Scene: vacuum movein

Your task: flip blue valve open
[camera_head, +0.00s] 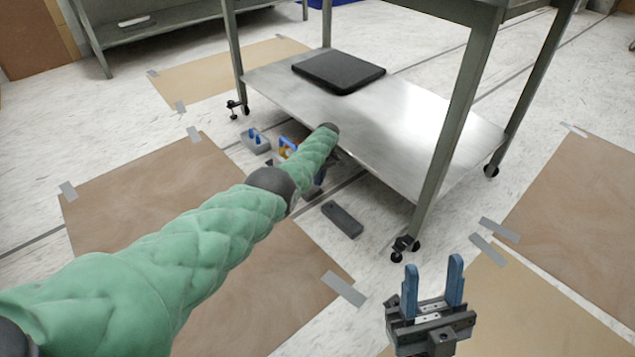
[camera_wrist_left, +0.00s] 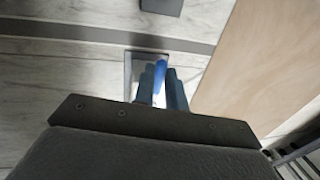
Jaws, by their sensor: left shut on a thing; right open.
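The blue valve handle (camera_wrist_left: 160,75) shows in the left wrist view as a bright blue strip between my left gripper's fingers (camera_wrist_left: 163,88). In the head view my green left arm reaches down beside the table and hides most of that gripper. A patch of blue and orange (camera_head: 287,146) shows beside the arm's far end; I cannot tell its parts apart. My right gripper (camera_head: 433,280) is open and empty at the lower right.
A metal table's lower shelf (camera_head: 420,125), on wheeled legs, stands close to my left arm, with a black flat case (camera_head: 338,72) on it. A grey box with blue pegs (camera_head: 256,142) and a dark block (camera_head: 342,219) lie on the floor. Taped brown sheets (camera_head: 140,200) lie around.

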